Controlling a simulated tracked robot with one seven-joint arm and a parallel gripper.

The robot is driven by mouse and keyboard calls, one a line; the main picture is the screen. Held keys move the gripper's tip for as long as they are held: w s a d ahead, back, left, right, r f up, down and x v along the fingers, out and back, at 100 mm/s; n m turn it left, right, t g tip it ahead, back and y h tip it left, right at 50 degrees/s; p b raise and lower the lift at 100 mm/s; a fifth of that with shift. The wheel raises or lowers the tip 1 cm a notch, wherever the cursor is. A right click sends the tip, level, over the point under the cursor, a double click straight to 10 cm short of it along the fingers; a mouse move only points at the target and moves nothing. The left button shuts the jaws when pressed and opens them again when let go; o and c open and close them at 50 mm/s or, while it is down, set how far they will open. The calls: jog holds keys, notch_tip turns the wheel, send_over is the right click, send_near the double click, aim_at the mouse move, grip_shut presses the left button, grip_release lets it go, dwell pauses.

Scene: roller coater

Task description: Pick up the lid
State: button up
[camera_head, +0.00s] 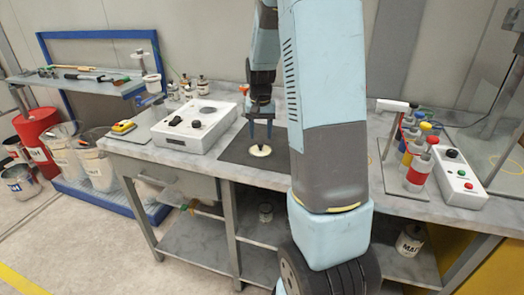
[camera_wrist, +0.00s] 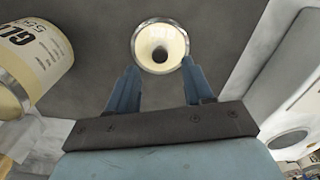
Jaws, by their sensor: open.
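The lid (camera_head: 260,150) is a small round cream disc on the dark mat (camera_head: 234,152) on the bench. In the wrist view the lid (camera_wrist: 160,47) shows a pale ring, a metallic rim and a dark knob in its middle. My gripper (camera_head: 260,134) points down just above the lid. In the wrist view its two blue fingers (camera_wrist: 158,80) are apart, with the lid beyond and between their tips. The gripper is empty. I cannot tell whether the fingertips touch the lid.
A can labelled GLO (camera_wrist: 38,55) stands close by at the left in the wrist view. A white control box (camera_head: 195,126) sits left of the mat. Several coloured bottles (camera_head: 418,168) and another control box (camera_head: 459,177) stand at the right. My arm hides the bench's middle.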

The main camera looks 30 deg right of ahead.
aim_at(261, 148)
jog(key=shift+w+f, duration=0.1)
jog(key=shift+f, duration=1.9)
grip_shut()
